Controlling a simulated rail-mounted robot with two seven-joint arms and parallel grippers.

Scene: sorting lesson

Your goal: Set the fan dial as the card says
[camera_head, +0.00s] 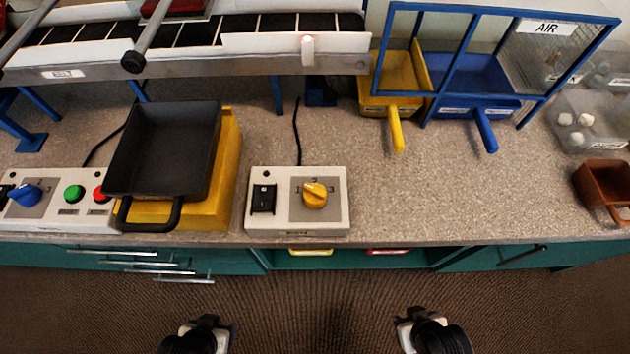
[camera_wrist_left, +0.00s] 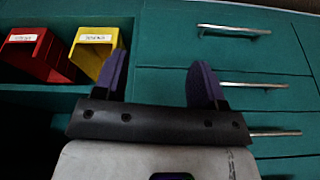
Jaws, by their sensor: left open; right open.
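A pale control box (camera_head: 254,213) stands at the counter's front edge with a black rocker switch (camera_head: 263,199) and a yellow dial (camera_head: 315,195) marked 1, 2 and 3. I cannot tell for sure which number the dial points to. Another box at the left has a blue dial (camera_head: 24,195); which dial is the fan's is not readable. I see no card with a readable setting. My left gripper (camera_head: 210,322) is open and empty, below and in front of the counter; its fingers (camera_wrist_left: 159,80) stand apart in the left wrist view. My right gripper (camera_head: 416,315) is open and empty, farther right.
A conveyor (camera_head: 200,66) runs behind. Drawer handles (camera_head: 155,262) jut out below the counter.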

